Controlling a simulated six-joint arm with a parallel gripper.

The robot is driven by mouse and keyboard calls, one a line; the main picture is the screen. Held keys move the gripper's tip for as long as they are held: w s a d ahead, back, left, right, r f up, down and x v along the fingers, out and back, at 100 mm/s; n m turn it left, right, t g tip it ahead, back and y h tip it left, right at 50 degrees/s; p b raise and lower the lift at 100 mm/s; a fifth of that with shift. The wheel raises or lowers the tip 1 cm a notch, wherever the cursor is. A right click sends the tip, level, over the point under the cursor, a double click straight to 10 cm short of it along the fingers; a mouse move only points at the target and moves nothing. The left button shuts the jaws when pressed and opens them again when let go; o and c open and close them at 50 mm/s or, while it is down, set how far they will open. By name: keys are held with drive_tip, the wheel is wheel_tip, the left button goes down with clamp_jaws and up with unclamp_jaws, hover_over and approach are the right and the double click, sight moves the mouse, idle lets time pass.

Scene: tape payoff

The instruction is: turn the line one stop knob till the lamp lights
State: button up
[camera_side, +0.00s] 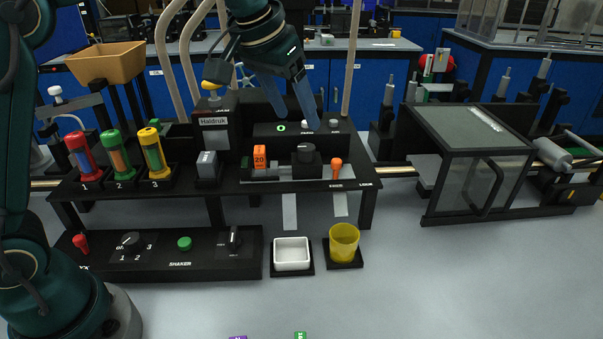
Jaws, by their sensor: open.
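My gripper (297,116) is open, its two blue fingers pointing down over the back of the black bench. Its tips are near a small dark panel (262,129) that carries a green ring (281,128) and small pale round caps (333,124). Nothing is between the fingers. A black knob (305,150) stands upright on the bench in front of and below the fingers, apart from them. No readable label tells me which control is the line one stop knob. I cannot tell whether the green ring is the lamp.
Red, green and yellow cylinders (124,160) stand at the left. A clear-sided box (470,160) stands right.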

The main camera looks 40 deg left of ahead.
sight(306, 147)
drive_tip(key=shift+g, duration=0.3)
drive_tip(key=shift+x, duration=3.6)
drive_tip(key=shift+s+d, duration=0.1)
drive_tip(key=shift+s, duration=0.1)
drive_tip(key=shift+c, duration=0.3)
clamp_jaws()
